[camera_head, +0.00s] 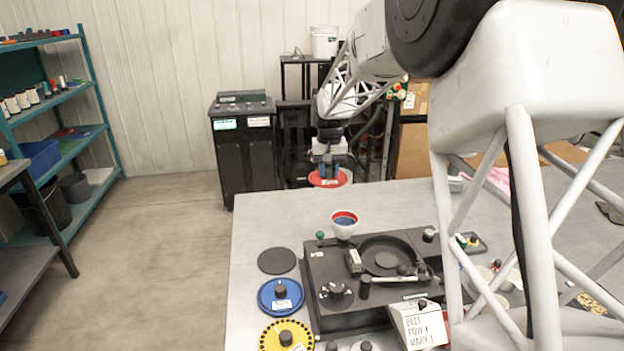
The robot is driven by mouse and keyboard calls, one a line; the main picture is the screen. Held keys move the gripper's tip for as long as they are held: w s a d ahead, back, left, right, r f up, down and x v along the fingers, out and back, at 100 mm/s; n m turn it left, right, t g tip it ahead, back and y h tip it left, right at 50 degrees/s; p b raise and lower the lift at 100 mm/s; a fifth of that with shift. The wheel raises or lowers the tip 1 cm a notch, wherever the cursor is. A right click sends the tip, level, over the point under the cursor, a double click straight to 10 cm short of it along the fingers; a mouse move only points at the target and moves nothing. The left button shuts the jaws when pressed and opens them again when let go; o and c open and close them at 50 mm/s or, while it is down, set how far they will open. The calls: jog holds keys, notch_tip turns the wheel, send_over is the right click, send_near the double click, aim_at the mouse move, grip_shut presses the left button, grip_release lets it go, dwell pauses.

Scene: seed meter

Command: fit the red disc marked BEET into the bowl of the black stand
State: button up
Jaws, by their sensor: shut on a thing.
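My gripper (328,172) is shut on the red disc (318,181), which carries a small white label too small to read. The gripper points down and holds the disc level, near the far edge of the table and well behind the stand. The black stand (318,292) sits on the table at centre. Its round dark bowl (386,258) is in the stand's upper right part and looks empty. The disc is apart from the stand.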

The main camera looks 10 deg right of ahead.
jog(key=s+d+r+m, duration=0.2)
jog(key=s+d, duration=0.3)
jog(key=s, duration=0.5)
jog(key=m, duration=0.3)
send_over(386, 259)
jog(key=shift+s+f, duration=0.1)
jog(key=shift+f, duration=0.95)
jog(key=shift+f, duration=0.15)
jog(key=shift+f, duration=2.8)
jog(key=shift+f, duration=1.25)
dwell(0.4)
jog(key=o, duration=1)
